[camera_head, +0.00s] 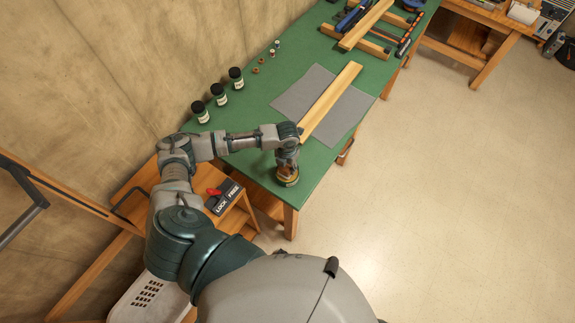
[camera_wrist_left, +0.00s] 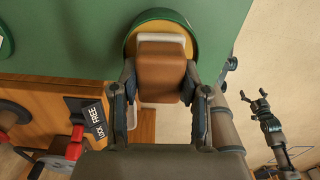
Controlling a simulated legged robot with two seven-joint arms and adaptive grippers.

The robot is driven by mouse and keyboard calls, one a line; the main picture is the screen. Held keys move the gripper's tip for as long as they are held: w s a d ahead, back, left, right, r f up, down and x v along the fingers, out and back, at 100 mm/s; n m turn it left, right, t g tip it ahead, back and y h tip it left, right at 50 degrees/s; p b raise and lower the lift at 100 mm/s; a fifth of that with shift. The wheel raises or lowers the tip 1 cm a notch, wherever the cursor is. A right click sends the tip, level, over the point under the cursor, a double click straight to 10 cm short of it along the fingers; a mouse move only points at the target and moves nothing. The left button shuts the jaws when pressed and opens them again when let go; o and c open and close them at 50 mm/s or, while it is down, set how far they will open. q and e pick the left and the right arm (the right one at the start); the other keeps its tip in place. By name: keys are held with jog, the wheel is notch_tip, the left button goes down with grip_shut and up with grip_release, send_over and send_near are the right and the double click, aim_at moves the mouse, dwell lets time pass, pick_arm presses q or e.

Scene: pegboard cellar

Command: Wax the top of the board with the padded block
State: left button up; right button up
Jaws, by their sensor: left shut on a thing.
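The pale wooden board (camera_head: 331,100) lies on a grey mat (camera_head: 357,112) on the green bench. My left gripper (camera_head: 286,168) is over the bench's near corner, short of the board. In the left wrist view my left gripper (camera_wrist_left: 160,82) is shut on the brown padded block (camera_wrist_left: 161,72), whose white pad (camera_wrist_left: 161,38) shows beyond it. The block is at a round green-rimmed tin (camera_wrist_left: 188,24); I cannot tell if the pad touches its contents. My right gripper (camera_wrist_left: 256,98) hangs off to the right with its fingers apart, empty.
Several dark jars (camera_head: 219,95) stand along the wall side of the green bench (camera_head: 250,107). Another board (camera_head: 365,22) rests on wooden supports at the far end. A red-handled lock/free panel (camera_head: 226,197) is beside the near end. The floor at right is clear.

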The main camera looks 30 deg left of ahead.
pick_arm(q)
jog(key=shift+f, duration=0.45)
dwell(0.6)
dwell(0.7)
jog(key=shift+s, duration=0.1)
dwell(0.6)
jog(key=shift+f, duration=0.1)
jog(key=shift+p, duration=0.3)
notch_tip(320, 180, up, 5)
jog(key=p, duration=0.5)
jog(key=shift+r+p, duration=0.65)
jog(key=shift+r, duration=0.45)
